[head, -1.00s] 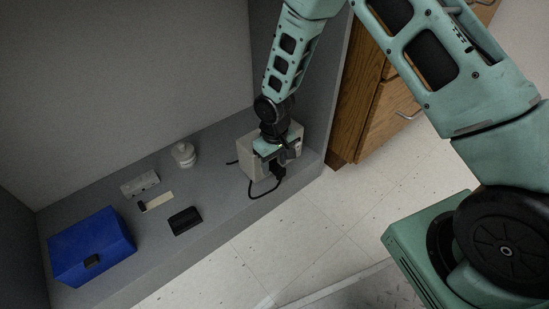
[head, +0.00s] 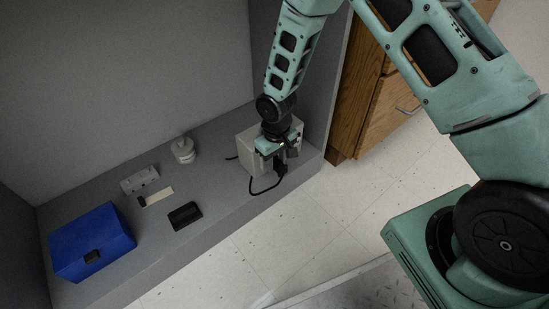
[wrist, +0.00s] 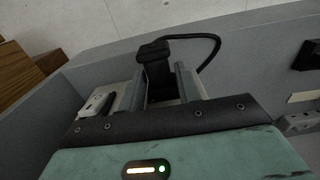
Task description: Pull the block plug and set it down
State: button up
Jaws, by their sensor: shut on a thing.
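The black block plug (wrist: 155,62) shows between the two fingers of my gripper (wrist: 160,74) in the wrist view, with its black cable looping off to the right. In the head view my gripper (head: 281,158) is at the front of a beige box (head: 252,157), shut on the plug, which is mostly hidden there. The cable (head: 262,190) hangs in a loop below it. I cannot tell whether the plug's prongs are still in the box.
On the grey shelf (head: 222,195), left of the box, are a white lidded jar (head: 183,151), a white power strip (head: 140,180), a small pale strip (head: 158,196), a black flat block (head: 185,216) and a blue case (head: 92,243). Bare shelf lies between the black block and the box.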

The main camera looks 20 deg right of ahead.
aim_at(283, 167)
jog(key=shift+s+d+p, duration=0.25)
jog(key=shift+s, duration=0.55)
jog(key=shift+s+d+p, duration=0.2)
jog(key=shift+s+d, duration=0.05)
jog(key=shift+s, duration=0.55)
